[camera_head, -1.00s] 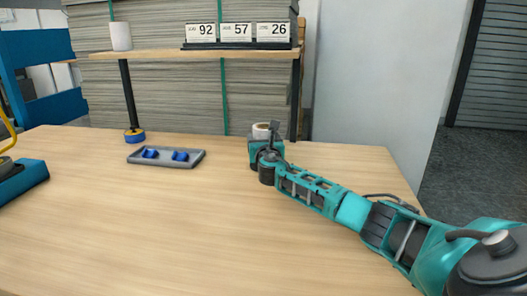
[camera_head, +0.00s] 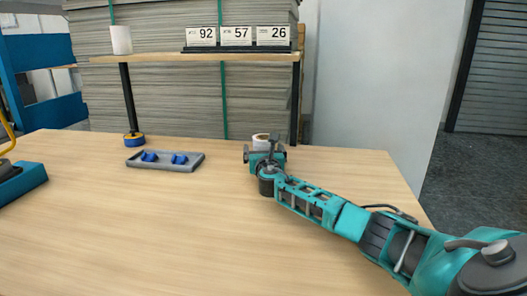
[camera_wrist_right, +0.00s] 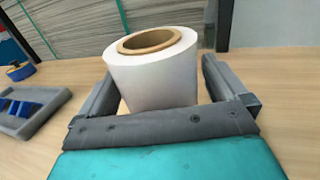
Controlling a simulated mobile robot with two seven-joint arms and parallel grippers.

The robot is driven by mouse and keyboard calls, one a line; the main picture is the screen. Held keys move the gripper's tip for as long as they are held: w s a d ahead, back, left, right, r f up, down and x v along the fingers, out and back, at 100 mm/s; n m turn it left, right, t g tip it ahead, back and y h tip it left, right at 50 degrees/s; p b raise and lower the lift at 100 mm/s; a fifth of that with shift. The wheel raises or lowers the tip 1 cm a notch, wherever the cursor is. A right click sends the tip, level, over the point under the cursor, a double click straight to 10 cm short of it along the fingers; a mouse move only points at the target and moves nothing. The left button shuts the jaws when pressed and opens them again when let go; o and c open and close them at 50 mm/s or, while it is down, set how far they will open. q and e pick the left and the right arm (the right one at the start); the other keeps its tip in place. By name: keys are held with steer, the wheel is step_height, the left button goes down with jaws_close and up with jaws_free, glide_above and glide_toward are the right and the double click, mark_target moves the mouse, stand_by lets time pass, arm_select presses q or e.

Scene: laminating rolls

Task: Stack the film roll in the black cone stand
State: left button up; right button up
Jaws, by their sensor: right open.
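The film roll (camera_head: 260,137) is white with a brown core and stands upright near the table's back edge. In the right wrist view the roll (camera_wrist_right: 152,78) stands between the two fingers, with gaps visible beside it. My right gripper (camera_head: 265,153) is open at the roll and hides its lower part in the head view. I cannot make out a black cone stand in these views. My left gripper is not in view.
A grey tray (camera_head: 133,166) with blue pieces lies left of my right gripper. A blue tape roll (camera_head: 134,139) is by the shelf post. Another white roll (camera_head: 121,40) stands on the shelf (camera_head: 150,57). The table's middle and front are clear.

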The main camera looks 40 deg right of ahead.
steer(key=shift+r, duration=0.25)
steer(key=shift+s+a+r+p, duration=0.1)
steer(key=shift+p, duration=0.25)
steer(key=p+v, duration=0.3)
steer(key=v, duration=0.8)
steer(key=shift+s+a, duration=0.2)
steer(key=shift+s, duration=0.1)
